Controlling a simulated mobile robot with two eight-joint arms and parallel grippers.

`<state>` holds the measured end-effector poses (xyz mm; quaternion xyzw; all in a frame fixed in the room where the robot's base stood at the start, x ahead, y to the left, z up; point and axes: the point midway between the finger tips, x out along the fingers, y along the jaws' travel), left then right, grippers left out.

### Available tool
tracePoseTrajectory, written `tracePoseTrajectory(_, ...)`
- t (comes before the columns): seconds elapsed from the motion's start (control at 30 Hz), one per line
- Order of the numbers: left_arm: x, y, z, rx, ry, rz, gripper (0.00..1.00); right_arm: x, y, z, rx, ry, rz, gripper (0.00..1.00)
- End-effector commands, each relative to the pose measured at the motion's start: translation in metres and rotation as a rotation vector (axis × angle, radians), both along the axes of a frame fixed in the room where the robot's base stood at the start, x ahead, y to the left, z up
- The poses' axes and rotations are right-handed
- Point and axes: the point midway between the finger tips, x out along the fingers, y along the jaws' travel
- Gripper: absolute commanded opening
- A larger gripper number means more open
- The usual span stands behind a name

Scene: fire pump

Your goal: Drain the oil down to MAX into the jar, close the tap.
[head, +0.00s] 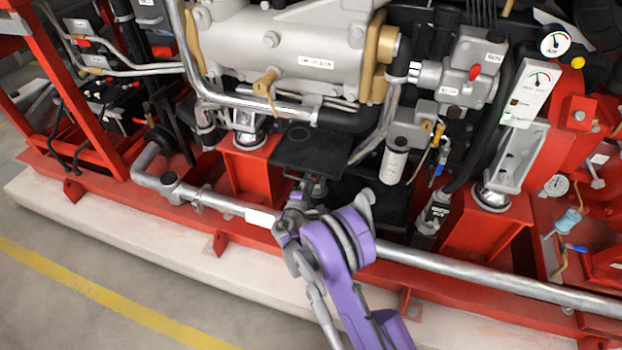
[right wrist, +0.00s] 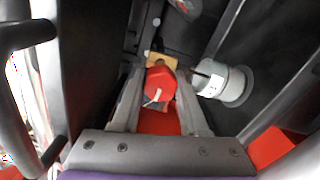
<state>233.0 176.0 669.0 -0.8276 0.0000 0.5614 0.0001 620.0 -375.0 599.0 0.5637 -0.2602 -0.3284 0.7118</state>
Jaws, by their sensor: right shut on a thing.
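My right gripper (right wrist: 160,92) is shut on a red tap handle (right wrist: 161,84), which sits between its two fingers in the right wrist view. A brass-coloured fitting (right wrist: 162,60) is just beyond the handle. In the head view the gripper (head: 308,187) reaches in over the silver pipe, below a black plate, and the tap is hidden there. A pale grey cylinder (right wrist: 226,86) with a white front stands to the right of the fingers; I cannot tell whether it is the jar. No oil level or MAX mark is readable. My left gripper is not in view.
A long silver pipe (head: 450,266) runs along the red frame in front of the engine. A black plate (head: 312,150) lies above my right gripper. A white filter (head: 395,166) hangs to its right. The floor (head: 60,300) in front is clear.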

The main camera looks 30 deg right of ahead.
Motion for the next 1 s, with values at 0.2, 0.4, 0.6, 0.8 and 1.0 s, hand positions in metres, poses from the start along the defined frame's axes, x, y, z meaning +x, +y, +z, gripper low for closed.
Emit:
tracePoseTrajectory(0.2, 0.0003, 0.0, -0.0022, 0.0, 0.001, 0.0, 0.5, 0.0007, 0.001, -0.0002, -0.027, 0.031, 0.003, 0.0)
tracePoseTrajectory(0.4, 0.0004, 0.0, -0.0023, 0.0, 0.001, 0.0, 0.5, 0.0007, 0.001, 0.0, -0.032, 0.037, 0.003, 0.0)
tracePoseTrajectory(0.6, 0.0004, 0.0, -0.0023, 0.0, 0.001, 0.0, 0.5, 0.0007, 0.0011, 0.0, -0.031, 0.036, 0.003, 0.0)
tracePoseTrajectory(0.8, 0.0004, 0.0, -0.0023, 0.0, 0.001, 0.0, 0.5, 0.0005, 0.0008, -0.0001, -0.03, 0.036, 0.002, 0.73)
tracePoseTrajectory(1.0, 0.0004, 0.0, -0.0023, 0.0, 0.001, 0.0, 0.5, 0.0003, 0.0004, -0.0001, -0.03, 0.035, 0.001, 0.73)
